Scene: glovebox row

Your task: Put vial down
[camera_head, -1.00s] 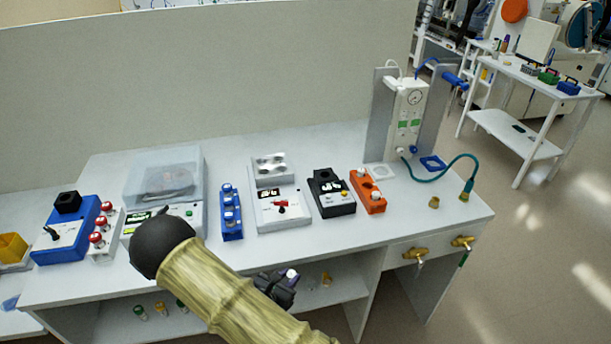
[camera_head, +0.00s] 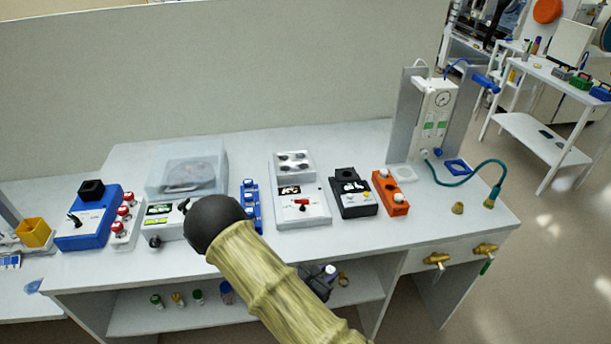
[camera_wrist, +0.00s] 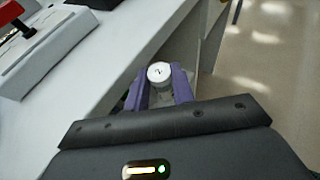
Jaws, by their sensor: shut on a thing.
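My gripper (camera_wrist: 160,88) is shut on a vial (camera_wrist: 159,72) with a white, round top, seen from above between two purple fingers in the wrist view. In the head view my gripper (camera_head: 322,280) is small and partly hidden behind my own arm, and the vial's pale top (camera_head: 329,270) shows beside it. The gripper and vial are in front of the bench's front edge, off the worktop. The vial's lower part is hidden.
The white bench (camera_head: 440,207) carries a blue rack (camera_head: 251,196), a grey device (camera_head: 302,212), a black block (camera_head: 353,197) and an orange rack (camera_head: 391,191) with white-capped vials. A lower shelf (camera_head: 140,318) holds small vials. Bare worktop lies along the front edge.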

